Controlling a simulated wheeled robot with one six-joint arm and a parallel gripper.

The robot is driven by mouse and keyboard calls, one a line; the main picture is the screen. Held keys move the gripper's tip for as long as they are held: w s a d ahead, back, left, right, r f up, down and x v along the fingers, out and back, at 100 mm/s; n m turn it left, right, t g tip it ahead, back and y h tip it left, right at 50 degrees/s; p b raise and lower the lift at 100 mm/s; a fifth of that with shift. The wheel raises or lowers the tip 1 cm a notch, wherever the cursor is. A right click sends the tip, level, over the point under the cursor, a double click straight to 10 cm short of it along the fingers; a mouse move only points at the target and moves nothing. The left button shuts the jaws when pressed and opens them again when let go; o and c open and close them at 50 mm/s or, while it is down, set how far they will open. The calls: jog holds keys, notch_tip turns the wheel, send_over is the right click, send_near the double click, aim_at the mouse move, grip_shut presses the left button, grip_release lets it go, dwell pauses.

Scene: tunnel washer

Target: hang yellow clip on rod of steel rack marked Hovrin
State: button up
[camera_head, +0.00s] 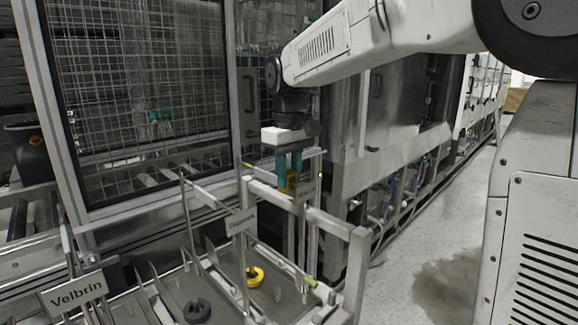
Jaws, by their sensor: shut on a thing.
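My gripper (290,178), with teal fingers, points down at the middle of the view. It is shut on the yellow clip (291,183), of which only a small patch shows between the fingers. Just right of the fingers is a small sign (305,193) on a steel rack; its lettering is too small to read surely. I cannot tell whether the clip touches a rod there.
A sign reading Velbrin (78,294) stands at the lower left, another small sign (241,222) at the middle. A yellow ring-like piece (255,277) and a black one (197,311) lie on grey trays below. Thin upright rods and a steel frame (320,220) crowd the gripper.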

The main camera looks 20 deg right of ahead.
jog(key=shift+f, duration=0.6)
dwell(0.5)
jog(key=o, duration=1)
notch_tip(320, 180, up, 8)
jog(key=shift+f, duration=0.25)
jog(key=shift+r, duration=0.15)
jog(key=shift+s, duration=0.2)
jog(key=s+d+f+m, duration=0.1)
jog(key=s+f, duration=0.4)
jog(key=s, duration=0.4)
jog(key=s+d+f+m+t, duration=0.1)
jog(key=s+f, duration=0.3)
jog(key=s, duration=0.6)
jog(key=s+d+f+m, duration=0.1)
jog(key=s+f, duration=0.4)
jog(key=s, duration=0.5)
jog(key=shift+s+f+m, duration=0.2)
jog(key=shift+f+m, duration=0.1)
jog(key=shift+m, duration=0.5)
